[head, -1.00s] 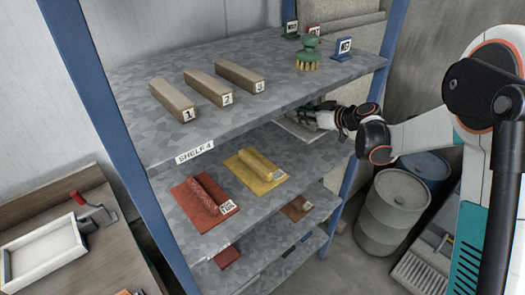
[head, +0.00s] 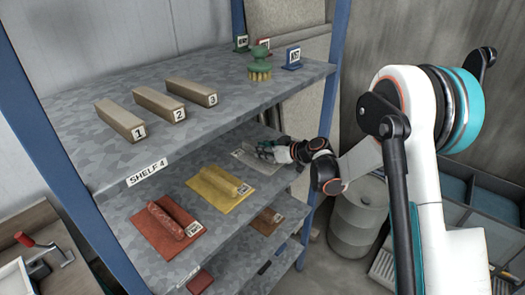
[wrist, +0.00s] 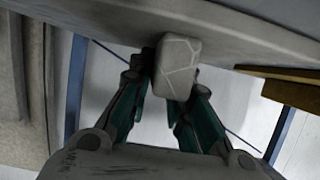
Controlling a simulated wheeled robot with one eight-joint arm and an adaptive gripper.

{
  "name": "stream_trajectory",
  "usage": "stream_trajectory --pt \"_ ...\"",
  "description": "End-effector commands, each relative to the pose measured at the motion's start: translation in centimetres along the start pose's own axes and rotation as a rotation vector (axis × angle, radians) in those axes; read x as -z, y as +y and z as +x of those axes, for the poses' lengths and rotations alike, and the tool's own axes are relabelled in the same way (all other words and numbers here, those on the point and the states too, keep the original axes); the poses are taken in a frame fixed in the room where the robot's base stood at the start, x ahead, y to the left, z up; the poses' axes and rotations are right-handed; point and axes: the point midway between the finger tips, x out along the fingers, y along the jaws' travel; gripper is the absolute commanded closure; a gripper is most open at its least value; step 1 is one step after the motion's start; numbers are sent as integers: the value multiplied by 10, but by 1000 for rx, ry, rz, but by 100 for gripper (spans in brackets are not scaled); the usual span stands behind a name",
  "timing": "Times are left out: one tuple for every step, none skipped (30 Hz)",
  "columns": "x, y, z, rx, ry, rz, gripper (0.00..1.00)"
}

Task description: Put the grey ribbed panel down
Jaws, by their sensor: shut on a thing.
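The grey ribbed panel (head: 238,159) is at the right end of the second shelf level (head: 205,165), behind and right of the yellow panel. It lies about flat; I cannot tell whether it touches the shelf. My gripper (head: 266,150) reaches in from the right and is shut on its raised handle. In the wrist view, the fingers of my gripper (wrist: 168,92) close on a pale grey patterned block (wrist: 177,62), the end of that handle. The fingers hide part of the panel.
A yellow panel (head: 211,192) and a red panel (head: 152,232) lie on the same level. The top shelf board (head: 220,72) is above, with numbered bars (head: 190,91) and a green brush (head: 260,66). A blue post (head: 338,80) stands right, near my arm.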

Motion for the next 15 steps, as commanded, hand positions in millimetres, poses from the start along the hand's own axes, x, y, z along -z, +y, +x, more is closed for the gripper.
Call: stream_trajectory --pt "1 0 0 0 1 1 100" --pt "1 0 0 0 1 1 100" --pt "1 0 0 0 1 1 100" --pt "0 0 0 0 1 1 100" --pt "-1 0 0 0 1 1 100" --pt "-2 0 1 0 0 0 80" --pt "-2 0 1 0 0 0 73" --pt "-1 0 1 0 0 0 66" --pt "-1 0 0 0 0 0 62" --pt "-1 0 0 0 0 0 62" --pt "-1 0 0 0 0 0 62" --pt "-1 0 0 0 0 0 62" --pt "-1 0 0 0 0 0 62" --pt "-1 0 0 0 0 0 62" --pt "-1 0 0 0 0 0 62"
